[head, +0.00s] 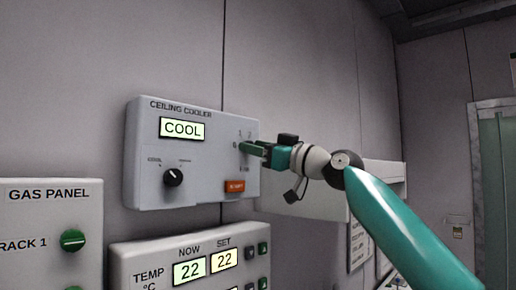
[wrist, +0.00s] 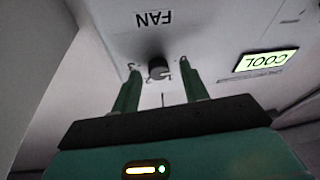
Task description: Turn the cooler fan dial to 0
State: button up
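The ceiling cooler panel (head: 145,150) is a pale box on the wall with a lit COOL display (head: 181,128). The fan dial (wrist: 158,68) is a small dark round knob under an upside-down FAN label in the wrist view. Numbers 1, 2 and 3 show around it; the 0 is not clear, and I cannot tell where the dial points. My gripper (head: 246,148) is at the panel's right side and hides the dial in the head view. In the wrist view its two green fingers are apart, one on each side of the dial, with visible gaps.
A second black dial (head: 173,177) and an orange button (head: 235,187) are on the same panel. Below are a temperature panel (head: 140,255) and a gas panel (head: 25,210) with a green knob (head: 73,240). A pale box stands behind my arm.

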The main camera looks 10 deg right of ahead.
jog(key=shift+d, duration=0.15)
jog(key=v, duration=1.3)
jog(key=shift+s+f, duration=0.2)
jog(key=shift+s, duration=0.05)
jog(key=shift+d, duration=0.15)
